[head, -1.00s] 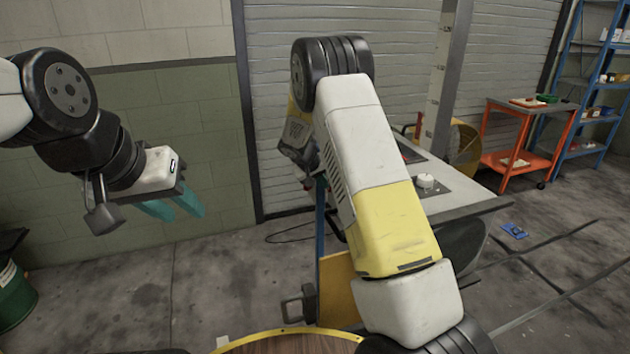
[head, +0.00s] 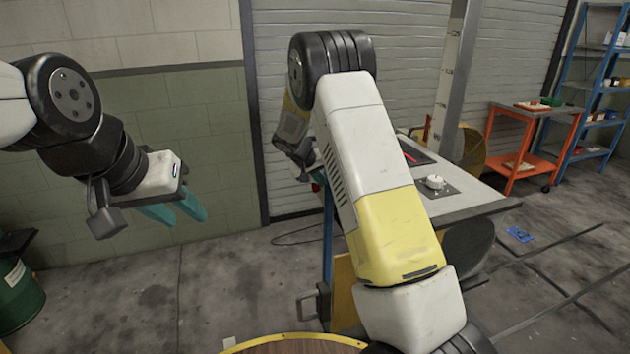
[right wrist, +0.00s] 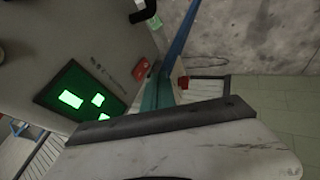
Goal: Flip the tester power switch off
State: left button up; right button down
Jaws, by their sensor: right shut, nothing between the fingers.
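The tester's grey panel (right wrist: 95,30) fills the upper left of the right wrist view, with a dark green screen (right wrist: 78,92) showing bright green patches. A small red switch (right wrist: 140,69) sits on the panel beside small dark lettering. My right gripper (right wrist: 158,88) has its teal fingers shut and empty, close beside the red switch; I cannot tell whether they touch it. In the head view my right forearm hides most of the right gripper and the tester's front. My left gripper (head: 182,212) hangs at the left with its teal fingers apart, empty, away from the tester.
A grey bench (head: 465,203) stands behind my right arm, bearing a white knob (head: 435,182) on a plate. An orange cart (head: 520,145) and blue shelves (head: 598,85) stand at the right. A green drum (head: 18,290) is at the left. The floor between is mostly clear.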

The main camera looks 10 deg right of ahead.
jog(key=v, duration=0.8)
